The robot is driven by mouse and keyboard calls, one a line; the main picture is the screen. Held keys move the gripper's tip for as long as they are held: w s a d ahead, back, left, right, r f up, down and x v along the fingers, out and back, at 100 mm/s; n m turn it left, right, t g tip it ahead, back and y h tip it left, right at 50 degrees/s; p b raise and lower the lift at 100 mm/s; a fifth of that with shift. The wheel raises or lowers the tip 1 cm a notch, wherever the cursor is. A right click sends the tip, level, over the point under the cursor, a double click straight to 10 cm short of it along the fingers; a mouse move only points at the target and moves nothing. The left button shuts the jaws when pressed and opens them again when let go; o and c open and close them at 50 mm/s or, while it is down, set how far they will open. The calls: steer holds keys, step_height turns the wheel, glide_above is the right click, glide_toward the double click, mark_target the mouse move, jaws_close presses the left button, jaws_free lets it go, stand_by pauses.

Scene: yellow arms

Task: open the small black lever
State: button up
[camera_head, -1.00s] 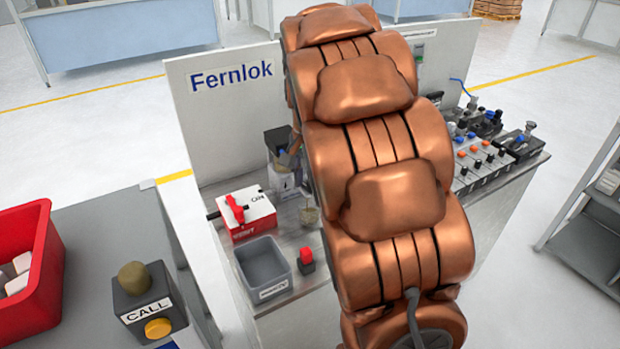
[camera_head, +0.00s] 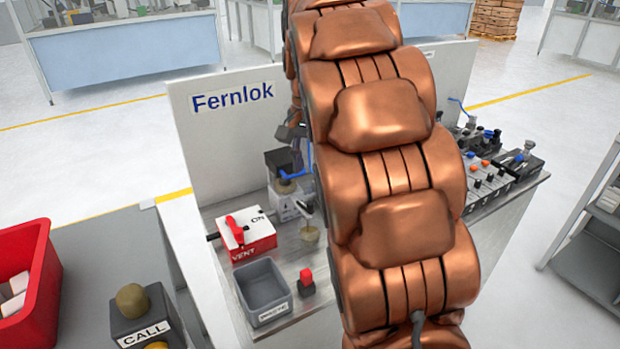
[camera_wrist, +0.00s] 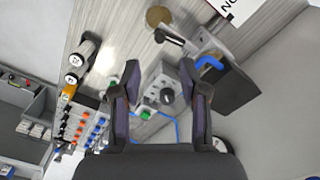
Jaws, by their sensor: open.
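A short black lever (camera_wrist: 171,36) shows near the top of the wrist view, beside a round brass-coloured part (camera_wrist: 158,16) and a grey block with a blue handle (camera_wrist: 210,62). In the head view a small dark-and-pale lever (camera_head: 304,209) stands beside the grey block (camera_head: 284,205); it looks like the same one. My gripper (camera_wrist: 160,68) is open and empty in the wrist view, its fingertips apart from the lever, which lies beyond them. In the head view my arm hides most of the gripper.
A grey box with a black knob (camera_wrist: 168,96) shows between my fingers. A red-handled valve box (camera_head: 248,238), a grey bin (camera_head: 262,290) and a red button (camera_head: 306,280) stand left of my arm. Rows of switches (camera_head: 485,180) lie right. The Fernlok panel (camera_head: 235,135) rises behind.

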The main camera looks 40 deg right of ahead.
steer(key=shift+r, duration=1.15)
stand_by(0.7)
